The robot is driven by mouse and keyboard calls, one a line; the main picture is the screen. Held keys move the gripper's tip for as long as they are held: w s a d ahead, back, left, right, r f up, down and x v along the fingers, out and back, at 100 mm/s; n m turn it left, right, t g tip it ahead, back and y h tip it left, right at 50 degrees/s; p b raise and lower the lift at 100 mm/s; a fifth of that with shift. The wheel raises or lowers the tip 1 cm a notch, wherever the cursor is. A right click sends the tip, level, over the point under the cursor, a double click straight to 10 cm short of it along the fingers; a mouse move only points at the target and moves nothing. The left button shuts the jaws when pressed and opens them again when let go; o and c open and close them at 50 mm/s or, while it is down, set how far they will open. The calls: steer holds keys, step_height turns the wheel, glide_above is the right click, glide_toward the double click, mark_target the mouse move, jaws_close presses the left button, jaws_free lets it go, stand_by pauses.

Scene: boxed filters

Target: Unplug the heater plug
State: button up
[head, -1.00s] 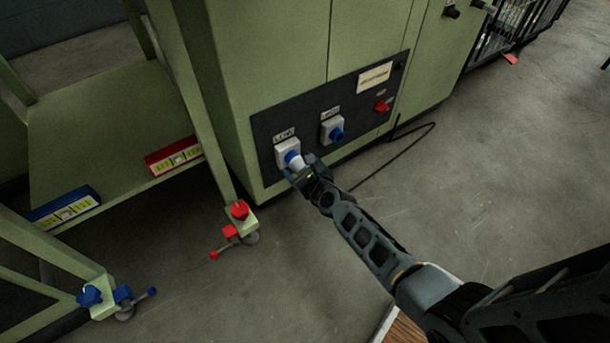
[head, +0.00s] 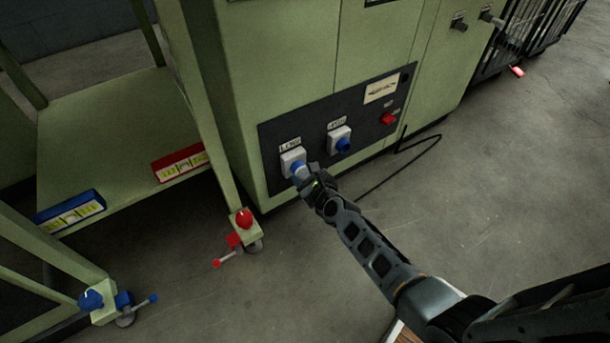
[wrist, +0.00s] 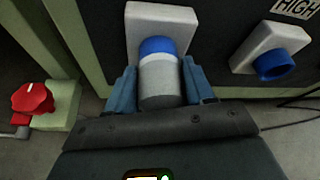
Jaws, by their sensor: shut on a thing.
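The heater plug is a grey-white cylinder that shows in the wrist view (wrist: 159,78), and it meets the blue collar of the left socket (head: 290,158), marked LOW. I see no gap between plug and collar. My gripper (head: 302,174) is shut on the plug, with one blue-grey finger on each side of it in the wrist view (wrist: 159,90). The plug's rear end is hidden by my gripper. The right socket, marked HIGH (head: 338,136), has an empty-looking blue collar.
The sockets sit on a dark panel (head: 313,120) low on a green cabinet (head: 375,45). A red switch (head: 388,118) is at its right. A black cable (head: 385,177) lies on the floor. A green shelf (head: 110,115) with red and blue boxes stands left; open floor lies right.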

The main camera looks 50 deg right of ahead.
steer(key=shift+s+a, duration=0.2)
steer(key=shift+s, duration=0.3)
steer(key=shift+s, duration=0.2)
steer(key=shift+s+a, duration=0.15)
steer(key=shift+s, duration=0.2)
steer(key=shift+s, duration=0.3)
steer(key=shift+s+a, duration=0.15)
steer(key=shift+s, duration=0.2)
steer(key=shift+s+a, duration=0.1)
steer(key=shift+s, duration=0.2)
steer(key=shift+s+a, duration=0.1)
steer(key=shift+s, duration=0.25)
steer(key=shift+s+a, duration=0.1)
steer(key=shift+s, duration=0.25)
steer(key=s+a, duration=0.2)
steer(key=s, duration=0.6)
steer(key=shift+s+a+b, duration=0.25)
steer(key=shift+s+b, duration=0.05)
steer(key=shift+b, duration=0.05)
